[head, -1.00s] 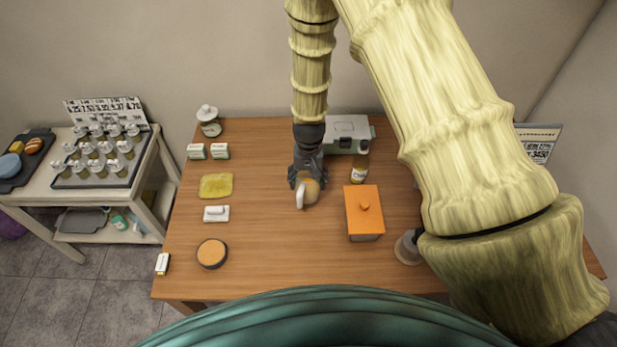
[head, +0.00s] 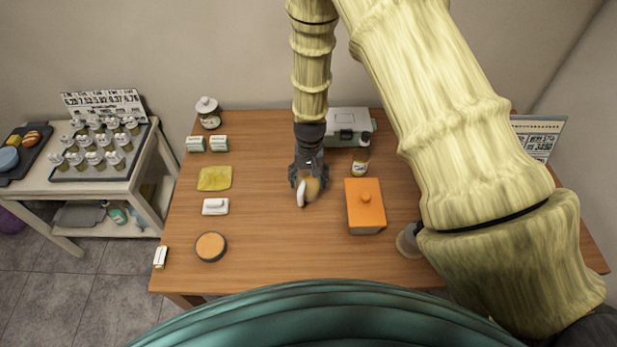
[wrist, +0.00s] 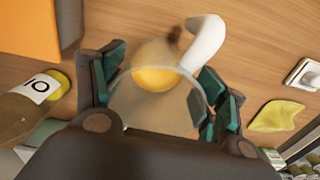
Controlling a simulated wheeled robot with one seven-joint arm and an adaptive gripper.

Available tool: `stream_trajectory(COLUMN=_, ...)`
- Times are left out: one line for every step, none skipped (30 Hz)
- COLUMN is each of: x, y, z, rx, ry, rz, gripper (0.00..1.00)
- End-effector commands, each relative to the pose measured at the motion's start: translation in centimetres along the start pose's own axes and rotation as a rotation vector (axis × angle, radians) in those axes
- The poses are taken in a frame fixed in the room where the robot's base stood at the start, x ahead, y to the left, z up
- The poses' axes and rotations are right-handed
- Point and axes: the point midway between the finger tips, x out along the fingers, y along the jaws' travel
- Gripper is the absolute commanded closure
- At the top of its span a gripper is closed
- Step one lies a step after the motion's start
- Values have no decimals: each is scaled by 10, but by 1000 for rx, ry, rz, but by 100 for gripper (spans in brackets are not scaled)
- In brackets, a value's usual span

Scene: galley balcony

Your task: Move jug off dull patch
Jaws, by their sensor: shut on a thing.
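The jug (head: 313,187) is a small clear vessel with yellow-orange contents and a white handle. In the wrist view the jug (wrist: 155,85) is between the fingers, its handle curving out to the upper right. My gripper (head: 308,183) is shut on the jug near the middle of the wooden table (head: 265,240). In the wrist view my gripper (wrist: 160,95) has its green pads on either side of the jug. I cannot tell whether the jug's base touches the table. A small dark smudge (wrist: 174,37) shows beside the handle; I cannot tell if it is the dull patch.
An orange box (head: 365,207) stands close right of the jug, with a bottle (head: 361,160) and grey-green case (head: 347,125) behind. A yellow cloth (head: 214,178), white dish (head: 215,206) and round orange-topped item (head: 210,247) lie left. Bare table lies between them and the jug, and in front.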

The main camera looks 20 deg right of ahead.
Motion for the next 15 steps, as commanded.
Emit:
stream_trajectory(x=1, y=0, z=0, rx=0, ry=0, rz=0, gripper=62)
stream_trajectory(x=2, y=0, z=0, rx=0, ry=0, rz=0, gripper=62)
stream_trajectory(x=2, y=0, z=0, rx=0, ry=0, rz=0, gripper=62)
stream_trajectory(x=2, y=0, z=0, rx=0, ry=0, rz=0, gripper=62)
stream_trajectory(x=3, y=0, z=0, rx=0, ry=0, rz=0, gripper=62)
stream_trajectory(x=4, y=0, z=0, rx=0, ry=0, rz=0, gripper=62)
stream_trajectory(x=4, y=0, z=0, rx=0, ry=0, rz=0, gripper=62)
stream_trajectory(x=4, y=0, z=0, rx=0, ry=0, rz=0, gripper=62)
stream_trajectory(x=5, y=0, z=0, rx=0, ry=0, rz=0, gripper=62)
stream_trajectory(x=5, y=0, z=0, rx=0, ry=0, rz=0, gripper=62)
stream_trajectory(x=6, y=0, z=0, rx=0, ry=0, rz=0, gripper=62)
stream_trajectory(x=6, y=0, z=0, rx=0, ry=0, rz=0, gripper=62)
stream_trajectory(x=6, y=0, z=0, rx=0, ry=1, rz=0, gripper=22)
stream_trajectory(x=6, y=0, z=0, rx=0, ry=1, rz=0, gripper=17)
stream_trajectory(x=6, y=0, z=0, rx=0, ry=0, rz=0, gripper=9)
